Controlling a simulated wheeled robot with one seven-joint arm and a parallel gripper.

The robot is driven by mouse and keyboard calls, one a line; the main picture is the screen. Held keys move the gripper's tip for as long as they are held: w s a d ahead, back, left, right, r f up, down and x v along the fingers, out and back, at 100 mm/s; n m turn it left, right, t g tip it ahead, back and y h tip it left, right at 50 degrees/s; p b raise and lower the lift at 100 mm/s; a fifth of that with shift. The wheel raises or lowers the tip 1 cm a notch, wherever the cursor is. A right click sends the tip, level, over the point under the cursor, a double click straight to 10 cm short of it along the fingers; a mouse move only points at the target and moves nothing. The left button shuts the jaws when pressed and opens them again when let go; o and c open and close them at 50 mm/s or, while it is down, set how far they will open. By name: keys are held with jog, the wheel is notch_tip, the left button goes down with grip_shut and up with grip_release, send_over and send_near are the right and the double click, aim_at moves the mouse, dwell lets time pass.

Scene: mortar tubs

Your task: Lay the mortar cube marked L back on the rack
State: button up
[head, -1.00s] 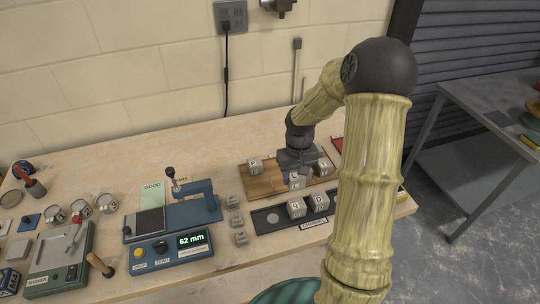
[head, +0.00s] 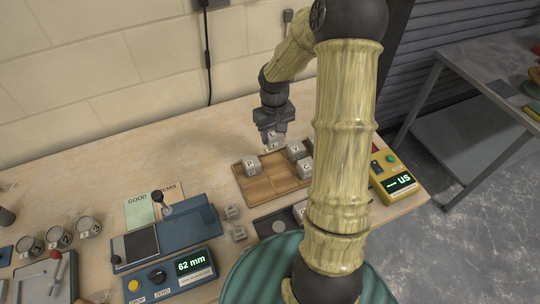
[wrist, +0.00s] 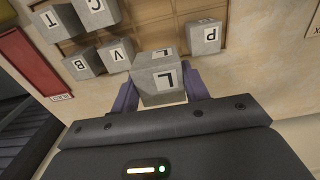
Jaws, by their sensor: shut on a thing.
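My gripper (head: 273,138) is shut on the mortar cube marked L (wrist: 160,82), a grey cube with white letter labels. It holds the cube (head: 273,143) near the back edge of the wooden rack (head: 272,186), seemingly raised above it. In the wrist view the L faces the camera, upside down, between the two purple fingers. On the rack, the cube marked P (head: 251,166) sits to the left, and the cubes marked V (head: 296,150) and C (head: 304,168) sit to the right. Bare rack lies between them. My arm hides the rack's right end.
In the wrist view, cubes marked B (wrist: 82,64) and T (wrist: 56,22) stand beside V. A dark tray (head: 272,222) lies in front of the rack. A blue measuring device (head: 170,275) reads 62 mm, and a yellow device (head: 397,180) stands right.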

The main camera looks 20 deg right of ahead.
jog(key=shift+w, duration=0.15)
jog(key=shift+s, duration=0.35)
jog(key=shift+s+d+f, duration=0.1)
jog(key=shift+s+f, duration=0.05)
jog(key=shift+f, duration=0.2)
jog(key=f, duration=0.5)
jog(key=shift+w+f, duration=0.2)
jog(key=shift+f+p, duration=0.4)
jog(key=shift+f, duration=1.5)
